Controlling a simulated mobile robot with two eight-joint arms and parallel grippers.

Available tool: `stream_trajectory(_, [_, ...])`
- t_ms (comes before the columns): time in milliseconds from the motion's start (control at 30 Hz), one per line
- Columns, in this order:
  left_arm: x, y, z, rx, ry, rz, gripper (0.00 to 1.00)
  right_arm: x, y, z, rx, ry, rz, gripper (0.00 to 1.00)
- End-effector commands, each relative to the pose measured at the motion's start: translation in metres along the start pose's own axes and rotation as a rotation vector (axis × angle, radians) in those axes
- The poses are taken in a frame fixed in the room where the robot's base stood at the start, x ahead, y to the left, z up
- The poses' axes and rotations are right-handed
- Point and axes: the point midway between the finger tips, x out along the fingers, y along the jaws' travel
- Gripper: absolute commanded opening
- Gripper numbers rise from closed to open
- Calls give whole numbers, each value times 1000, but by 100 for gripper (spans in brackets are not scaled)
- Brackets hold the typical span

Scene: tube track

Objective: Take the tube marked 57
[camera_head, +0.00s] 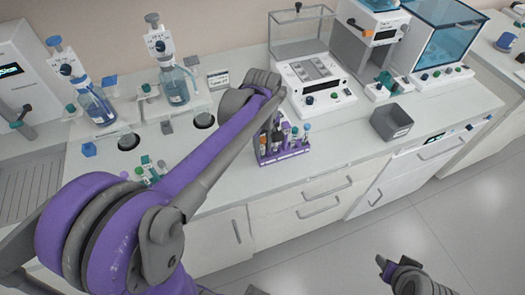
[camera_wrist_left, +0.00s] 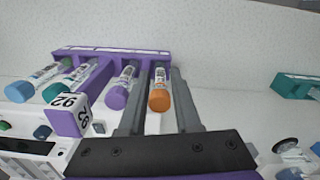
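A purple rack (camera_head: 283,152) holds several tubes upright on the bench; it also shows in the left wrist view (camera_wrist_left: 110,52). My left gripper (camera_wrist_left: 160,98) is at the rack, its fingers apart on either side of the orange-capped tube (camera_wrist_left: 159,92). A purple-capped tube (camera_wrist_left: 121,87) is just outside the left finger. A teal-capped tube (camera_wrist_left: 62,90) and a blue-capped tube (camera_wrist_left: 32,86) stand farther left. I cannot read a 57 on any tube. My arm hides part of the rack in the head view. My right gripper (camera_head: 384,264) is low at right, away from the bench.
A grey bin (camera_head: 391,122) stands at right, a white instrument (camera_head: 318,84) behind. Blue bottles (camera_head: 175,85) and small green-capped items (camera_head: 148,170) are at left. Bench front between rack and bin is clear.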

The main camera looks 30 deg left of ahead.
Motion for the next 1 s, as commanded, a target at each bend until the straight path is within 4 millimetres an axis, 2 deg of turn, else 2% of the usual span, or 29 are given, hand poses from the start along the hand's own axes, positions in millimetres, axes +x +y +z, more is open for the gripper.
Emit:
stream_trajectory(33, [0,0,0,0,0,0,22,0,0,0,0,0,0,50])
stream_trajectory(167, [0,0,0,0,0,0,0,0,0,0,0,0,0,50])
stream_trajectory(567, [-4,0,0,0,0,0,0,0,0,0,0,0,0,50])
stream_trajectory(767, [-25,0,0,0,0,0,0,-2,0,-2,0,2,0,50])
stream_trajectory(1000, [-62,0,0,0,0,0,0,-3,0,-4,0,4,0,50])
